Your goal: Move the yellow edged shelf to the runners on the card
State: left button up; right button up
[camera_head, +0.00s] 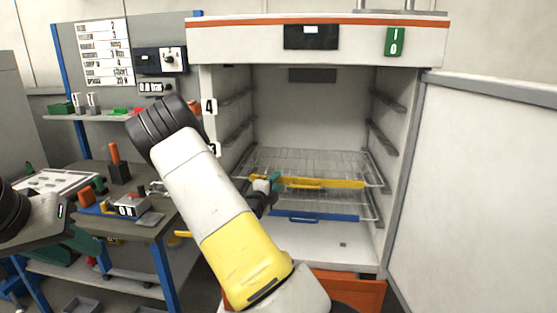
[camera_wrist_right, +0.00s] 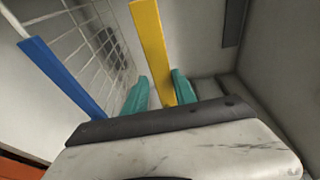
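The yellow-edged wire shelf (camera_head: 335,183) sits level inside the open cabinet (camera_head: 318,25), just above a blue-edged shelf (camera_head: 322,217). My right gripper (camera_head: 272,180) is at the left part of the yellow edge. In the right wrist view, its teal fingers (camera_wrist_right: 160,92) stand on either side of the yellow bar (camera_wrist_right: 152,40), with a visible gap on one side. Bare runners show higher on the left wall (camera_head: 237,97) and right wall (camera_head: 386,98). The card (camera_head: 104,52) hangs at the left; its writing is too small to read surely. My left gripper (camera_head: 80,238) is low at the left, its fingers unclear.
Labels 4 (camera_head: 209,107) and 3 (camera_head: 212,149) mark the cabinet's left front edge. The cabinet door (camera_head: 490,170) stands open at the right. A cluttered workbench (camera_head: 150,225) is at the left. The cabinet's upper space is empty.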

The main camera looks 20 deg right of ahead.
aim_at(283, 172)
jog(key=x, duration=0.8)
jog(key=shift+w+r, duration=0.1)
jog(key=shift+w, duration=0.15)
grip_shut()
jog(key=shift+r, duration=0.1)
dwell(1.0)
